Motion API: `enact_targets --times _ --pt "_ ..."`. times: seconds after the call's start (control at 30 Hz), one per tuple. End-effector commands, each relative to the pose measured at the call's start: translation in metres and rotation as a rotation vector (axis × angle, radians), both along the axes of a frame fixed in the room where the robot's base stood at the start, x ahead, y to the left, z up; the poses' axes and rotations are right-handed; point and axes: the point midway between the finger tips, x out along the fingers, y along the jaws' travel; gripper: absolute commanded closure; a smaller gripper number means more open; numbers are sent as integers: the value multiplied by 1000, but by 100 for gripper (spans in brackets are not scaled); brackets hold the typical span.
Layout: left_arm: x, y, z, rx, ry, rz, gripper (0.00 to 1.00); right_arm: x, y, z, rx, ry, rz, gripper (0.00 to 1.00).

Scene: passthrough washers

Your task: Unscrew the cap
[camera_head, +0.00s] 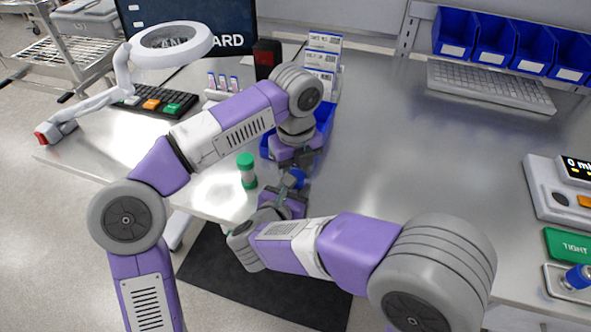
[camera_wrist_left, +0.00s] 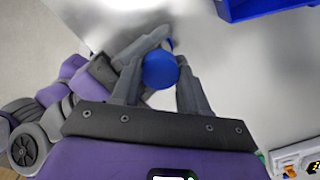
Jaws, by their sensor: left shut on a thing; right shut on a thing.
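A round blue cap (camera_wrist_left: 160,70) sits between the fingertips of my left gripper (camera_wrist_left: 157,75), which is shut on it. In the head view the cap shows as a small blue patch (camera_head: 298,177) between my two grippers, near the front edge of the table. My left gripper (camera_head: 297,170) reaches down to it from above. My right gripper (camera_head: 287,184) comes in from the near side, shut on the capped container just beneath the left fingers. The container's body is mostly hidden by the fingers, so its tilt is hard to tell.
A blue bin (camera_head: 325,117) is behind my left wrist. A lamp (camera_head: 172,44) and keypad (camera_head: 158,101) are at left. A green TIGHT sign (camera_head: 568,245) and a tray are at right. The table's middle is clear.

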Motion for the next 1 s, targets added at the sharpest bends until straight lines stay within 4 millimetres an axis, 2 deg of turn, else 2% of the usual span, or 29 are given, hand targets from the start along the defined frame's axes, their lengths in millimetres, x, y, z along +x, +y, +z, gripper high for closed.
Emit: enact_targets --times 0.17,0.5,0.6,0.73,1.0 --pt "0 0 1 1 -2 101 93 0 0 0 0 0 0 100" --pt "0 0 1 1 -3 795 93 0 0 0 0 0 0 100" --pt "0 0 1 0 -1 953 93 0 0 0 0 0 0 100" --pt "0 0 1 -1 -2 1071 93 0 0 0 0 0 0 100" --pt "0 0 1 -1 0 1098 93 0 0 0 0 0 0 100"
